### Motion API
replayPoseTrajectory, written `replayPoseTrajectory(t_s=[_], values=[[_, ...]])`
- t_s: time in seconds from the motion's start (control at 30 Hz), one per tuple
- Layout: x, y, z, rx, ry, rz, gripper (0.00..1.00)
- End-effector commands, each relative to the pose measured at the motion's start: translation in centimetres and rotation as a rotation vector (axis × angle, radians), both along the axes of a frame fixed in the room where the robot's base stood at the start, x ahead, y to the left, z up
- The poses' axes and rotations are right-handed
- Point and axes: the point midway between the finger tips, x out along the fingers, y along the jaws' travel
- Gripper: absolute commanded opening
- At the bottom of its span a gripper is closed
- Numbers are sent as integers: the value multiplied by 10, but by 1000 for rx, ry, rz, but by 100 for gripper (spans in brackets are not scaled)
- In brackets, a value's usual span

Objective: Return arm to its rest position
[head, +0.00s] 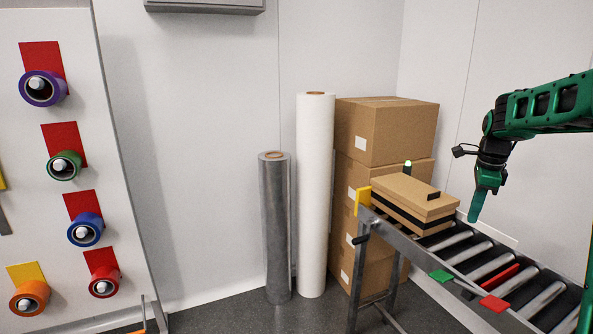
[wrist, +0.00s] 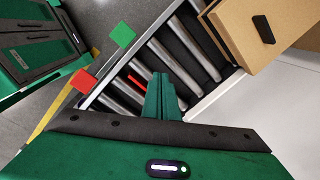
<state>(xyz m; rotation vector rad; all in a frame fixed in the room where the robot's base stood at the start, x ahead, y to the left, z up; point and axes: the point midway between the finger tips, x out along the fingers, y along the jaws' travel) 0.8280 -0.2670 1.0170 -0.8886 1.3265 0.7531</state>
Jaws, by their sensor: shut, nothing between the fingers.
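My green arm reaches in from the right in the head view, and my gripper (head: 474,217) points down above the roller conveyor (head: 470,252). In the wrist view the fingers of my gripper (wrist: 162,82) are together, with nothing between them, over the rollers (wrist: 185,60). A cardboard box (head: 415,197) with a black patch sits at the conveyor's far end, to the left of my gripper and apart from it. The same box shows at the top right of the wrist view (wrist: 250,32).
Green (head: 441,276) and red (head: 494,302) tabs stand on the conveyor's near edge. Stacked cartons (head: 385,133), a white roll (head: 314,190) and a grey roll (head: 275,228) stand behind. A panel with tape rolls (head: 85,229) is at left. The floor between is clear.

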Motion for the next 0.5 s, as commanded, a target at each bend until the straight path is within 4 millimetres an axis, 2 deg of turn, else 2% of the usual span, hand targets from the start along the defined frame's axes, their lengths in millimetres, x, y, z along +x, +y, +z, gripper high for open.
replayPoseTrajectory(t_s=[0.03, 0.2, 0.37, 0.5], values=[[-22, 6, 8, -24, 13, 75, 0], [-95, 18, 19, -79, 65, 346, 0], [-166, 29, 22, -104, 107, 594, 0], [-229, 42, 17, -107, 134, 812, 0]])
